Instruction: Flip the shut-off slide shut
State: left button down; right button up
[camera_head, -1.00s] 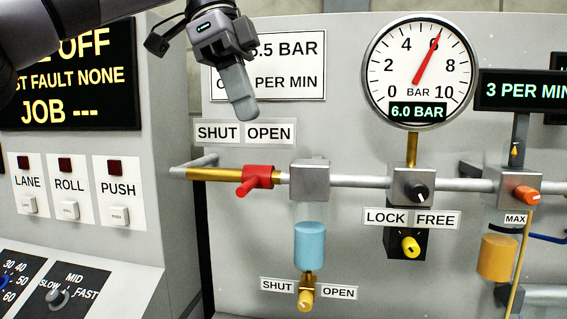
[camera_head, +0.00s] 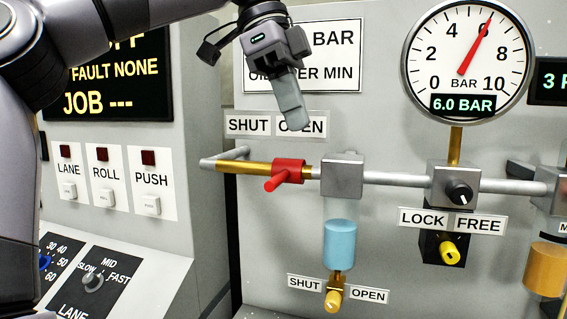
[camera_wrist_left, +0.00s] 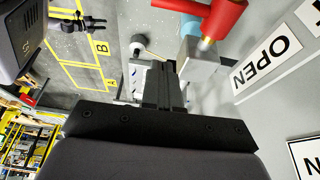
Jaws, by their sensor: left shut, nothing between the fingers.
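The shut-off slide is a red sleeve with a short red handle (camera_head: 287,172) on the brass pipe, below the SHUT and OPEN label plate (camera_head: 276,125). Its handle points down and to the left. It also shows red at the top of the left wrist view (camera_wrist_left: 215,18). My left gripper (camera_head: 296,122) is shut and empty, pointing down in front of the OPEN half of the plate, above the slide and apart from it in the picture. In the left wrist view its fingers (camera_wrist_left: 163,82) are together. My right gripper is not in view.
A grey filter block (camera_head: 342,175) with a blue bowl (camera_head: 340,245) sits right of the slide. A yellow drain knob (camera_head: 333,301) is below it. The gauge (camera_head: 466,60) reads 6.0 BAR. A black knob (camera_head: 459,194) and a yellow LOCK/FREE knob (camera_head: 450,252) are further right.

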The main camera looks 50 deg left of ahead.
aim_at(282, 163)
pick_arm(q)
jog(key=f, duration=0.5)
jog(key=a+f, duration=0.1)
jog(key=f, duration=0.1)
jog(key=shift+s+a+f, duration=0.1)
jog(key=shift+s+f, duration=0.15)
jog(key=shift+s, duration=0.1)
jog(key=shift+a, duration=0.15)
